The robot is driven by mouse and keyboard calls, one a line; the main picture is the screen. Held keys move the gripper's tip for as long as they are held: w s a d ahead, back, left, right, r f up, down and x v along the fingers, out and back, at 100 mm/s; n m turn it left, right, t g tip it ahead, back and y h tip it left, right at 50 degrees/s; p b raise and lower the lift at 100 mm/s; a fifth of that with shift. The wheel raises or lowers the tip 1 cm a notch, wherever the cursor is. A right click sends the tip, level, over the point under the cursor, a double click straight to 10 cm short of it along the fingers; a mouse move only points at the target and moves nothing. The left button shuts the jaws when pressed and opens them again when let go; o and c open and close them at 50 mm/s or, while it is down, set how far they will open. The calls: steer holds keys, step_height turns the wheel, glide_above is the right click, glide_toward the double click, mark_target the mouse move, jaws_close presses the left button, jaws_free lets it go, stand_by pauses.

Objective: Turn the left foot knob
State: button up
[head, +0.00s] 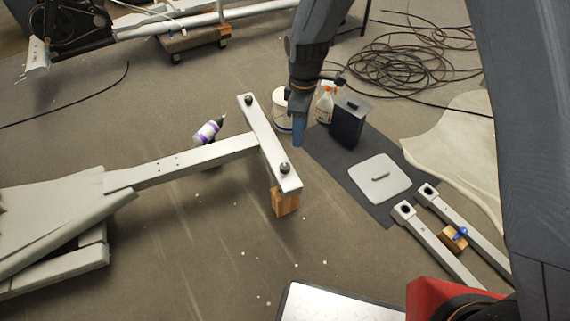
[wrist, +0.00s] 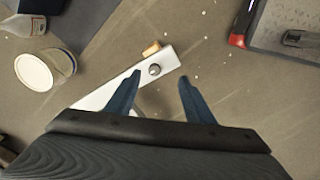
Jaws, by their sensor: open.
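A pale crossbar (head: 265,135) at the end of a long beam carries a dark round knob at each end: the far knob (head: 248,99) and the near knob (head: 284,168). I cannot tell which is called left. My gripper (head: 298,134) points down just right of the crossbar in the head view, apart from both knobs. In the wrist view my gripper (wrist: 160,76) is open and empty. The far knob is hidden there.
A wooden block (head: 285,201) props the crossbar's near end. A white tub (head: 283,103), spray bottle (head: 325,104) and dark box (head: 348,122) stand behind my gripper. Floor left of the crossbar's near end is clear.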

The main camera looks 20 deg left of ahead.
mark_target(285, 166)
steer(key=a+f+n, duration=0.1)
steer(key=f, duration=0.2)
steer(key=a+f+n, duration=0.1)
steer(key=a+f, duration=0.1)
steer(key=f, duration=0.2)
steer(key=w+a+f+n+b, duration=0.1)
steer(key=f, duration=0.2)
steer(key=shift+a+f, duration=0.4)
step_height(285, 166, down, 8)
steer(key=shift+r+b, duration=0.25)
steer(key=shift+b, duration=0.7)
steer(key=c, duration=1.1)
